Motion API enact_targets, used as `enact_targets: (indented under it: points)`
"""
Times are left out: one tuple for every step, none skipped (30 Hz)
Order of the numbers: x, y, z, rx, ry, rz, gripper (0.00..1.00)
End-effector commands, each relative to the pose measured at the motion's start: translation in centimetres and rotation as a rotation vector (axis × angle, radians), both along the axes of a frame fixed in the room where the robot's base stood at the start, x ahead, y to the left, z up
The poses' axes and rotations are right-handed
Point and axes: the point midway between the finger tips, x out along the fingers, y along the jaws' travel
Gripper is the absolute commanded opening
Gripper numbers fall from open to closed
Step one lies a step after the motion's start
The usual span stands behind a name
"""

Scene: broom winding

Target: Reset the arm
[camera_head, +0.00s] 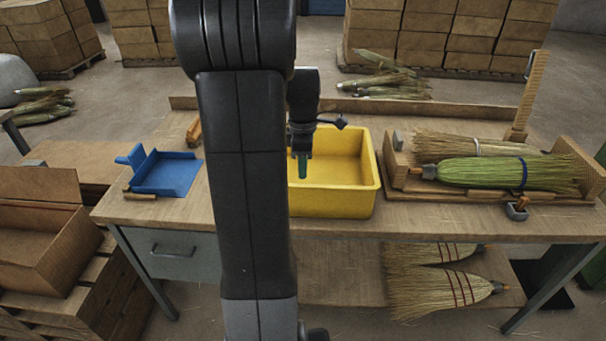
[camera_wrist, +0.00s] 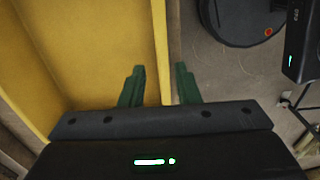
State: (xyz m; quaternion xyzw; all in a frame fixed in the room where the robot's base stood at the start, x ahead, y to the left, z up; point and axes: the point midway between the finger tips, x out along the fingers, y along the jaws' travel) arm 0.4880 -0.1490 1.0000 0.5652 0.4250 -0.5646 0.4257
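My arm stands upright across the middle of the head view and hides part of the bench. My gripper (camera_head: 303,167), with green fingers, points down at the yellow bin (camera_head: 372,184), whose left part is hidden behind my arm. In the wrist view my gripper (camera_wrist: 161,86) has its two green fingers apart with nothing held. The yellow bin's rim (camera_wrist: 159,45) shows in the gap between the fingers in that picture. I cannot tell how high the fingertips are above the bin.
A blue dustpan (camera_head: 168,174) lies on the bench left of my arm. A green-bristled broom (camera_head: 490,173) and a tan one (camera_head: 455,145) lie in a wooden holder at the right. Finished-looking brooms (camera_head: 440,287) lie on the lower shelf. Boxes (camera_head: 45,235) stand at the left.

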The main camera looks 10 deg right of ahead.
Motion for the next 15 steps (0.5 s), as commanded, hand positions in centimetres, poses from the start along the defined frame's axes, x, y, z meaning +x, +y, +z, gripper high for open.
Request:
enact_targets:
  points:
    - [0.0,0.0,0.2,0.000,-0.001,0.000,0.29]
    - [0.0,0.0,0.2,0.000,0.000,0.000,0.29]
    - [0.0,0.0,0.2,0.000,0.000,0.000,0.29]
    - [0.0,0.0,0.2,0.000,0.000,0.000,0.29]
    - [0.0,0.0,0.2,0.000,0.000,0.000,0.29]
    - [0.0,0.0,0.2,0.000,0.000,0.000,0.29]
    - [0.0,0.0,0.2,0.000,0.000,0.000,0.29]
    - [0.0,0.0,0.2,0.000,0.000,0.000,0.29]
    - [0.0,0.0,0.2,0.000,0.000,0.000,0.29]
    - [0.0,0.0,0.2,0.000,0.000,0.000,0.29]
    - [0.0,0.0,0.1,0.000,0.000,0.000,0.29]
    - [0.0,0.0,0.0,0.000,0.001,0.000,0.29]
    - [0.0,0.0,-0.2,0.001,0.002,0.000,0.29]
    - [0.0,0.0,-0.4,0.001,0.002,0.000,0.29]
    - [0.0,0.0,-0.8,0.001,0.003,0.000,0.29]
